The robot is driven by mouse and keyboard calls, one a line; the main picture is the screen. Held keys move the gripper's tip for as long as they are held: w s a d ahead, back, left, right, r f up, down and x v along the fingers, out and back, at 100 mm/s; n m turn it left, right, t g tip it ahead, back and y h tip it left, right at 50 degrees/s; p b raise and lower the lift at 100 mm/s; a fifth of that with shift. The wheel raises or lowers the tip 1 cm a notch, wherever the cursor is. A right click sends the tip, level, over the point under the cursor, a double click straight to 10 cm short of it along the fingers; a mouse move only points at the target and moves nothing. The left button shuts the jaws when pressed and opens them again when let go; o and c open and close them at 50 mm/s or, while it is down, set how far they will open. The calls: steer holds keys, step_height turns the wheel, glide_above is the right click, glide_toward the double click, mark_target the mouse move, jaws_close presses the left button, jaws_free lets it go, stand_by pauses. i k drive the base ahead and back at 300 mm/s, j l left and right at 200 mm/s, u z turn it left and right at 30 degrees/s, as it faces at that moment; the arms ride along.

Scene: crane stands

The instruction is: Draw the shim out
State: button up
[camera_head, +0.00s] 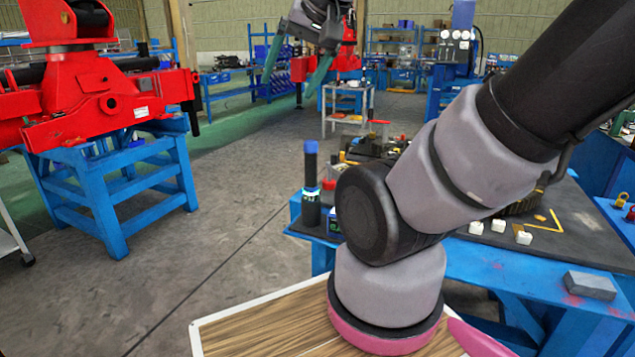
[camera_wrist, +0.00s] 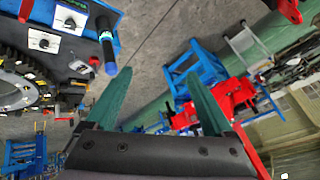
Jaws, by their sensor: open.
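My gripper (camera_head: 288,88) is raised at the top of the head view, with its two teal fingers spread apart and nothing between them. In the wrist view the gripper (camera_wrist: 160,72) is also open and empty, pointing over the workshop floor. I cannot pick out the shim for certain in either view. A blue workbench (camera_head: 470,262) with a dark top stands behind my arm, which hides part of it. Small white blocks (camera_head: 499,225) lie on it near a yellow angled marking. The gripper is well away from these pieces.
A black cylinder with a blue cap (camera_head: 311,165) stands at the bench's left corner and shows in the wrist view (camera_wrist: 107,48). A grey block (camera_head: 590,285) lies near the front edge. Red machinery (camera_head: 100,95) rests on a blue stand (camera_head: 90,195). Open floor lies between.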

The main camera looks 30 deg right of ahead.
mark_target(497, 225)
steer(key=z, duration=2.05)
